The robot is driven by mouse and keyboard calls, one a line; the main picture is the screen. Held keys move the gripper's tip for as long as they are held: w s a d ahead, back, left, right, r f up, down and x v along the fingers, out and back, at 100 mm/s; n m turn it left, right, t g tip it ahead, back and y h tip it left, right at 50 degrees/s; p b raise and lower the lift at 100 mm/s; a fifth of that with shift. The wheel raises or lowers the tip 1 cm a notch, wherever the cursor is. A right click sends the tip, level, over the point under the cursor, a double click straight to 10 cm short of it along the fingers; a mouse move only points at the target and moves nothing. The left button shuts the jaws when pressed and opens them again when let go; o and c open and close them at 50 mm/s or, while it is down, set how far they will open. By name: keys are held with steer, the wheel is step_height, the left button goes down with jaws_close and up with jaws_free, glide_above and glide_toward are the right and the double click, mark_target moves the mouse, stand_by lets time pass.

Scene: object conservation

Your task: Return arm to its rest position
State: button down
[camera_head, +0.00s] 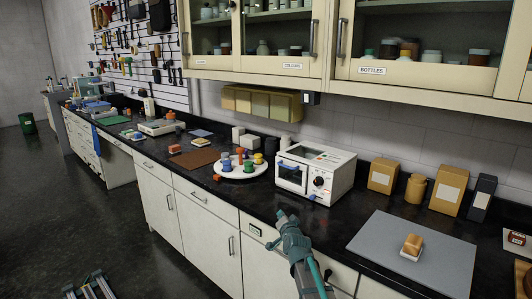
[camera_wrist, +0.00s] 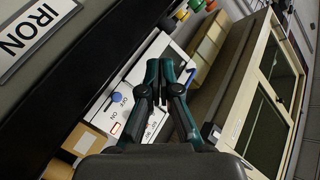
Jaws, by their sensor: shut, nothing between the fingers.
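My gripper (camera_head: 281,215) is at the front edge of the black counter in the head view, in front of the white oven (camera_head: 322,170). My teal arm reaches up to it from the bottom of the picture. In the wrist view my gripper (camera_wrist: 161,72) has its fingers together, with nothing between them. Behind the fingers, the same view shows the oven's control panel (camera_wrist: 117,100) with a blue knob and ON and OFF marks. The oven door looks shut in the head view.
A round white tray (camera_head: 241,173) with several coloured pieces stands left of the oven. A grey mat (camera_head: 400,262) with a small tan block (camera_head: 412,244) lies to the right. Cream cabinets (camera_head: 275,72) hang above the counter. The floor (camera_head: 100,220) at left is mostly clear.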

steer(key=s+a+f+n+g+y+p, duration=0.1)
steer(key=s+a+f+n+g, duration=0.1)
steer(key=a+f+n, duration=0.65)
steer(key=s+d+f+m+g+h, duration=0.1)
steer(key=s+d+f+g, duration=0.35)
steer(key=s+f, duration=0.75)
steer(key=s+d+f+m+g+h, duration=0.1)
steer(key=s+d+f+g, duration=0.35)
steer(key=s+f, duration=0.8)
steer(key=s+d+f+g, duration=0.2)
steer(key=s+d+f, duration=0.1)
steer(key=s+f, duration=0.45)
steer(key=s+d+f+g, duration=0.3)
steer(key=s+f, duration=0.3)
steer(key=s, duration=0.2)
steer(key=s+d+f+g, duration=0.1)
steer(key=s+g, duration=0.2)
steer(key=s, duration=1)
steer(key=s+d+f+g+h+b, duration=0.1)
steer(key=s+d+g, duration=0.1)
steer(key=s, duration=1.1)
steer(key=shift+d+g, duration=0.25)
steer(key=shift+g, duration=0.55)
steer(key=shift+n, duration=0.25)
